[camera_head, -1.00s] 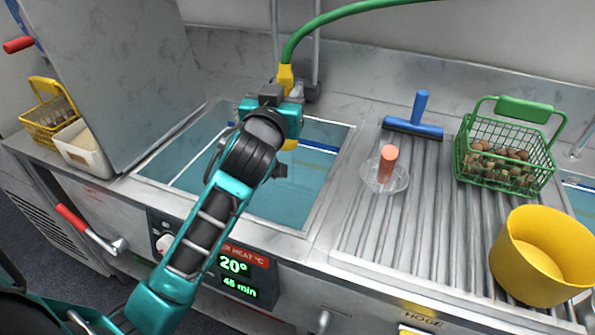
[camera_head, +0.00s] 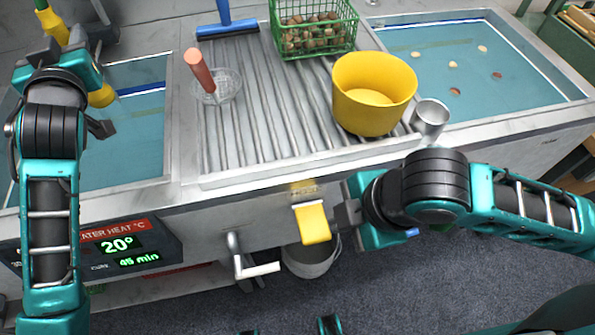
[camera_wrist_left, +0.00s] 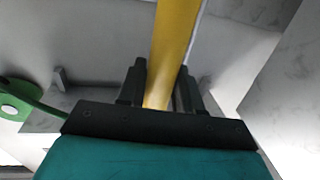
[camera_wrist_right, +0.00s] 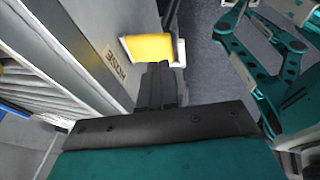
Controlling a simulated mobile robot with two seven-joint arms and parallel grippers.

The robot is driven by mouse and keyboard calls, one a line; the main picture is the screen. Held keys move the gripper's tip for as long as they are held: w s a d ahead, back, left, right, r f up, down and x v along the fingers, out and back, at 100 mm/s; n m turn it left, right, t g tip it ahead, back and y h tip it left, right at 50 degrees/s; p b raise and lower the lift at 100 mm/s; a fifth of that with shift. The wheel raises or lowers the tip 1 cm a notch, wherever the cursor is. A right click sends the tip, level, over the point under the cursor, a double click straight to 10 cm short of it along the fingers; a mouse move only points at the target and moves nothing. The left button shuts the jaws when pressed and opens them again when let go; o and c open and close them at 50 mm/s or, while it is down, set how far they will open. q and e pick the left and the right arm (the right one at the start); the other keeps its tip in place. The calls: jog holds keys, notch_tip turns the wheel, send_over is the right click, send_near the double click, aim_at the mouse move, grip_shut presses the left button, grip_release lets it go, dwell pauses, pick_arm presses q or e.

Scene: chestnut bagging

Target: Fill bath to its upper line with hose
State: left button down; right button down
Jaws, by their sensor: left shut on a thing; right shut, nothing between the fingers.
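The bath (camera_head: 130,150) is the steel-rimmed basin at the left of the head view, holding blue-green water. A dark blue band and a pale line show on its far wall. My left gripper (camera_head: 72,62) is shut on the hose's yellow nozzle (camera_head: 102,96), whose end points over the bath; the nozzle also shows in the left wrist view (camera_wrist_left: 175,45). No stream of water is visible. My right gripper (camera_head: 345,215) is shut and empty beside the yellow hose lever (camera_head: 312,223) on the counter front. In the right wrist view the lever (camera_wrist_right: 150,48) is close to the fingertips; contact is unclear.
A ribbed drainboard holds a pink-handled strainer (camera_head: 202,72), blue squeegee (camera_head: 228,22), green basket of chestnuts (camera_head: 318,40) and yellow tub (camera_head: 372,95). A metal cup (camera_head: 430,116) stands by the second basin (camera_head: 470,85). A crank (camera_head: 250,268) and bucket (camera_head: 310,262) are below.

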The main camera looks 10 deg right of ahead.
notch_tip(320, 180, up, 9)
jog(key=w+g, duration=0.2)
jog(key=g, duration=0.1)
jog(key=shift+w+f, duration=0.15)
jog(key=shift+w, duration=0.1)
jog(key=shift+f, duration=0.1)
send_near(313, 232)
jog(key=x, duration=0.5)
jog(key=shift+a+f, duration=0.15)
jog(key=shift+a, duration=0.1)
jog(key=shift+f, duration=0.6)
